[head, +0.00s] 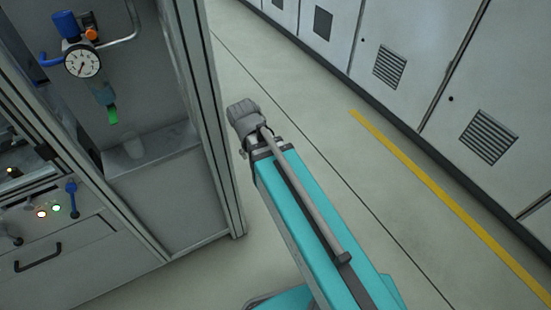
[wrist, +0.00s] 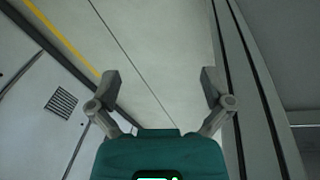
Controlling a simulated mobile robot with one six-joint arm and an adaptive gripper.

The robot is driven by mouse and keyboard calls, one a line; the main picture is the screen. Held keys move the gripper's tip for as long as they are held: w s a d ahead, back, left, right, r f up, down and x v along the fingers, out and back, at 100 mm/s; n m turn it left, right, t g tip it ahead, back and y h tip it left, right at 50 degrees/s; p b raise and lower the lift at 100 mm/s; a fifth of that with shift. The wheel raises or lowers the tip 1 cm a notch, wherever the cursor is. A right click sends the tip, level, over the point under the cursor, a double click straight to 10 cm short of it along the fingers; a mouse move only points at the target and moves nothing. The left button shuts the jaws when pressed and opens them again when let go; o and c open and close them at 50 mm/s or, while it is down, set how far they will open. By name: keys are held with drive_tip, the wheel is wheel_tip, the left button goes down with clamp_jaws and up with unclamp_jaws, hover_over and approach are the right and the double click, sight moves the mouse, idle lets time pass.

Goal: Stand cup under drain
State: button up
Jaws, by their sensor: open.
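The green drain (head: 112,115) hangs below a bluish filter bowl (head: 103,94) inside the open cabinet, in the head view. A pale translucent cup (head: 133,147) stands upright on the grey ledge below, a little to the right of the drain in the picture. I cannot tell its exact distance from the point under the drain. My gripper (wrist: 161,86) is open and empty in the wrist view, its two fingers wide apart over bare floor. Neither cup nor drain shows in that view.
A dial gauge (head: 82,61) and blue knob (head: 66,27) sit above the drain. The cabinet's upright post (head: 198,100) stands between my arm and the ledge. Grey lockers (head: 400,60) line the far side; the floor (head: 330,190) between is clear.

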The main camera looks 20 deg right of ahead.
drive_tip(key=s+d+n+y, duration=0.1)
drive_tip(key=s+d+y, duration=0.1)
drive_tip(key=d, duration=0.3)
drive_tip(key=shift+s+f+g, duration=0.15)
drive_tip(key=shift+s+g, duration=0.25)
drive_tip(key=shift+s, duration=0.45)
idle(0.8)
